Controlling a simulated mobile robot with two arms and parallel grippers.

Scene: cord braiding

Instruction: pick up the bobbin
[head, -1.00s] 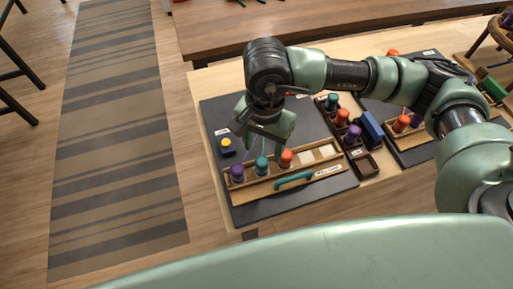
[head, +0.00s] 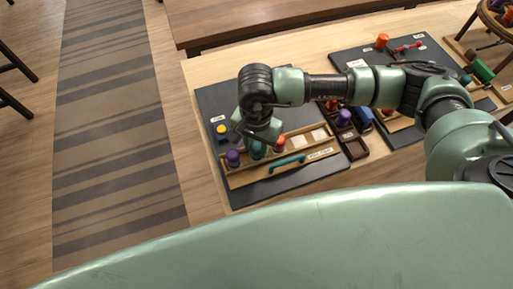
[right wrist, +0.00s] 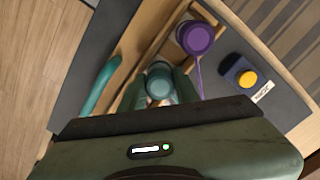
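My right gripper (head: 254,148) reaches straight down over a wooden rack (head: 238,181) on the dark mat. Its fingers (right wrist: 162,92) stand on either side of a teal bobbin in the rack. That bobbin (right wrist: 159,78) shows from above in the right wrist view; in the head view the gripper partly covers it. The fingers look open around it; contact is not clear. A purple bobbin (head: 232,158) stands to its left in the head view, and an orange bobbin (head: 280,144) to its right. The purple one also shows in the right wrist view (right wrist: 197,38). My left gripper is not in view.
A teal handle (head: 287,164) runs along the rack's front. A yellow button on a dark box (head: 221,130) sits behind the purple bobbin. A brown tray (head: 356,150) and a purple bobbin (head: 344,117) are to the right. The rack's right slots look empty.

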